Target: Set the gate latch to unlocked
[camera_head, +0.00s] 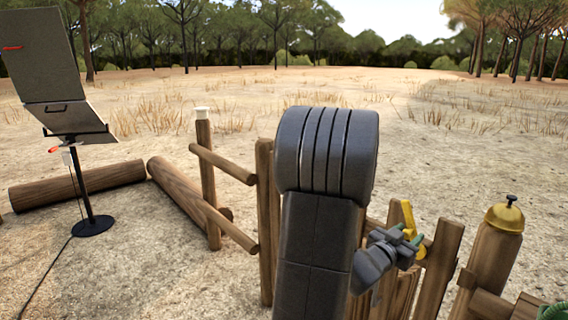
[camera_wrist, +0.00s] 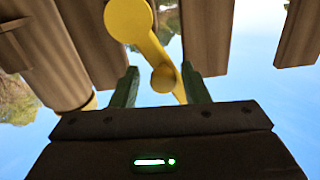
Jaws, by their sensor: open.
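The gate latch (camera_head: 408,214) is a yellow lever on the wooden gate (camera_head: 440,262), right of my arm in the head view. In the wrist view the yellow latch (camera_wrist: 150,44) has a round pivot disc at the top and a slanting bar with a round knob (camera_wrist: 163,78). My gripper (camera_head: 406,235) is open at the latch. In the wrist view its two green fingers (camera_wrist: 160,74) stand on either side of the knob and bar, with visible gaps. The latch's lower part is partly hidden by my gripper in the head view.
A post with a brass bell (camera_head: 505,217) stands right of the gate. A rail fence (camera_head: 225,165) is left of my arm. A tilted panel on a stand (camera_head: 92,224) and logs (camera_head: 115,174) lie farther left. Open sandy ground is behind the fence.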

